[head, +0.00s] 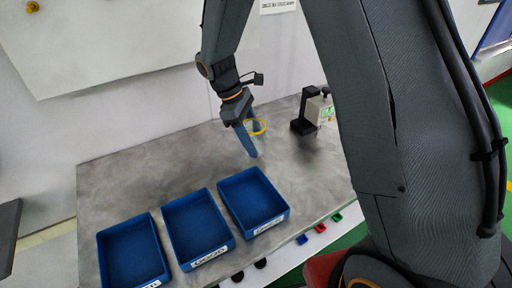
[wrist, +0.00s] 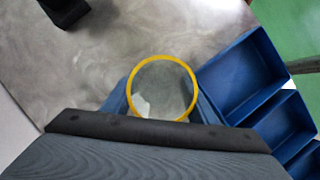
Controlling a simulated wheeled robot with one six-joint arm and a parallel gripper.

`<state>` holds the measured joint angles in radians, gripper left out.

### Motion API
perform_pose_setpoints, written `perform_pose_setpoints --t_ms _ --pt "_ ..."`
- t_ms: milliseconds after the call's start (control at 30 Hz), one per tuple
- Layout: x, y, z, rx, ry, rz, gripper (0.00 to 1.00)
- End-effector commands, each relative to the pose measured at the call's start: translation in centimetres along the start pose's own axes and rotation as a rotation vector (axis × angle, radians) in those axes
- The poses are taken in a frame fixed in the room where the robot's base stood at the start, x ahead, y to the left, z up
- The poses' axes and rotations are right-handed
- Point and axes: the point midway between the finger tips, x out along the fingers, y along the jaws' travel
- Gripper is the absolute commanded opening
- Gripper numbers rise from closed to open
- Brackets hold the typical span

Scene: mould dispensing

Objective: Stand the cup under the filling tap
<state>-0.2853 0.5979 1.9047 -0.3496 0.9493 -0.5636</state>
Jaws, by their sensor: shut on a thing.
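The cup is clear with a yellow rim (head: 256,127); in the wrist view I look down into it, and its yellow ring (wrist: 163,60) shows whole. My gripper (head: 250,140) is shut on the cup, with a blue finger on either side of it. The cup appears held above the grey table, rim up. A small dispenser with a black part and a pale body (head: 318,109) stands at the table's back right, to the right of the cup; I take it for the filling tap. Its black part (wrist: 66,8) shows at the top left of the wrist view. No cup stands under it.
Three blue trays (head: 224,215) stand in a row along the table's front. The grey table top (head: 150,175) is bare behind them and between the cup and the dispenser. Small coloured bins (head: 320,228) sit below the table's front edge. A white wall closes the back.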

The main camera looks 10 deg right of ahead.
Motion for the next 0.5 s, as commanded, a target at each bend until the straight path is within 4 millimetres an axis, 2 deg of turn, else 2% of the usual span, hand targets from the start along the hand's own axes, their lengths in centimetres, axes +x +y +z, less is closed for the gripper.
perform_pose_setpoints --t_ms 300,500 --pt "3.4 0.0 -1.4 0.000 0.000 -0.001 0.32" --pt "3.9 0.0 -1.6 0.000 0.001 0.001 0.32"
